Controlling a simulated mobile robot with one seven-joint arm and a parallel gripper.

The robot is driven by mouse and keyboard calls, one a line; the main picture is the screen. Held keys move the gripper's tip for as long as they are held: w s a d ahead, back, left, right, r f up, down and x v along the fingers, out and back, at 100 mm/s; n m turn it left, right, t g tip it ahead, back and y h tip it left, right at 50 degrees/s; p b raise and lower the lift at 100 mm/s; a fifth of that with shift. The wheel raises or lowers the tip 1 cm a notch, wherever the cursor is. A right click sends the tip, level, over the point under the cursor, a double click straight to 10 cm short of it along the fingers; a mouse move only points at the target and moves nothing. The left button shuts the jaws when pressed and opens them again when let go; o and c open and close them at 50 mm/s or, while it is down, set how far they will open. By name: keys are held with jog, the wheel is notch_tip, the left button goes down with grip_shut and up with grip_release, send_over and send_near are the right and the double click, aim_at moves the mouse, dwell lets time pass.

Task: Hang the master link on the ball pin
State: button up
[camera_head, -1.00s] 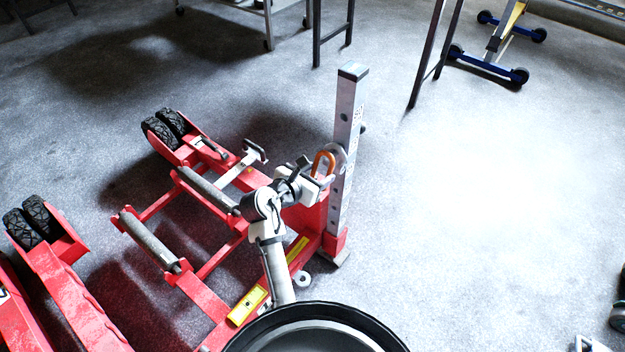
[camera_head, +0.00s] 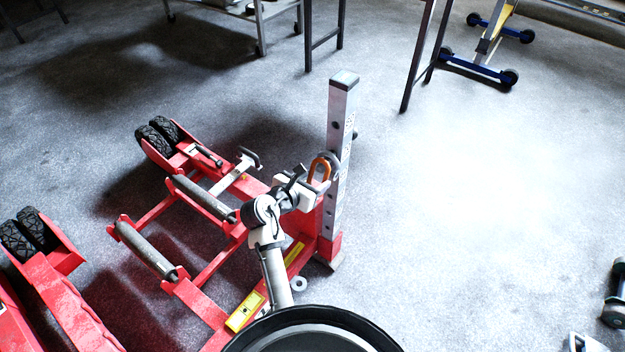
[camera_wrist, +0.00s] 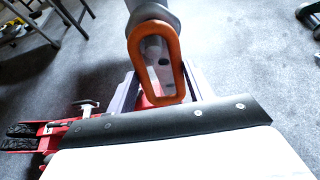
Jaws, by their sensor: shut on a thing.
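The master link, an orange oval ring (camera_head: 319,168), stands up from my gripper (camera_head: 313,188) at the left side of the grey upright post (camera_head: 337,150). The grey ball pin (camera_head: 332,159) shows beside the link on the post. A rounded grey part of it shows through the link's opening in the wrist view (camera_wrist: 152,47). I cannot tell whether link and pin touch. My fingertips are largely hidden.
The red trolley jack frame (camera_head: 205,300) with rollers and black wheels (camera_head: 155,138) lies left of and below my arm. Dark table legs (camera_head: 308,45) stand behind.

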jog(key=o, duration=1.2)
jog(key=shift+s+a, duration=0.1)
jog(key=v, duration=1.3)
jog(key=shift+s+r, duration=0.2)
jog(key=shift+s, duration=0.05)
jog(key=shift+a, duration=0.15)
